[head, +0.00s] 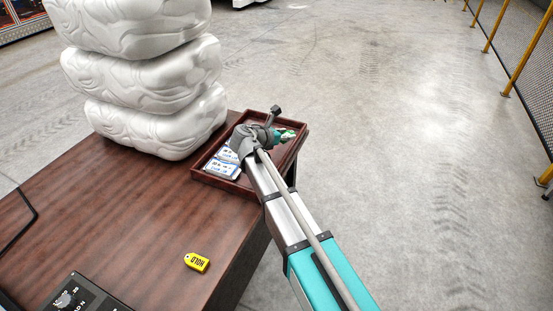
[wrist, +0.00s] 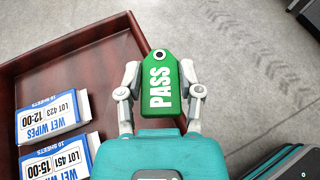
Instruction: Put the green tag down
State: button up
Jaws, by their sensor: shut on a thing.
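The green tag (wrist: 159,88), lettered PASS with a dark-ringed hole at its top, is held between the two fingers of my gripper (wrist: 159,78). In the head view my gripper (head: 284,136) is at the right part of the wooden tray, and only a little green shows there. In the wrist view the tag overlaps the tray's right edge. I cannot tell its height above the tray.
The dark red tray (head: 233,189) sits at the table's (head: 130,212) right edge, with wet wipes packs (head: 223,169) in its left part. White stacked sacks (head: 150,75) stand left of it. A yellow HOLD tag (head: 197,262) and a control box (head: 80,296) lie nearer.

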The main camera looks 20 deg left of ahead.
jog(key=a+f+b, duration=0.1)
jog(key=s+a+f+b, duration=0.1)
jog(key=f, duration=0.1)
jog(key=shift+s+a+f+b, duration=0.25)
jog(key=shift+a+f+b, duration=0.1)
jog(key=shift+b, duration=0.1)
jog(key=shift+f, duration=0.1)
jog(key=shift+s+a+f+b, duration=0.2)
jog(key=shift+a+f+b, duration=0.15)
jog(key=shift+f+b, duration=0.2)
notch_tip(320, 180, down, 3)
jog(key=b, duration=0.3)
jog(key=shift+r, duration=0.1)
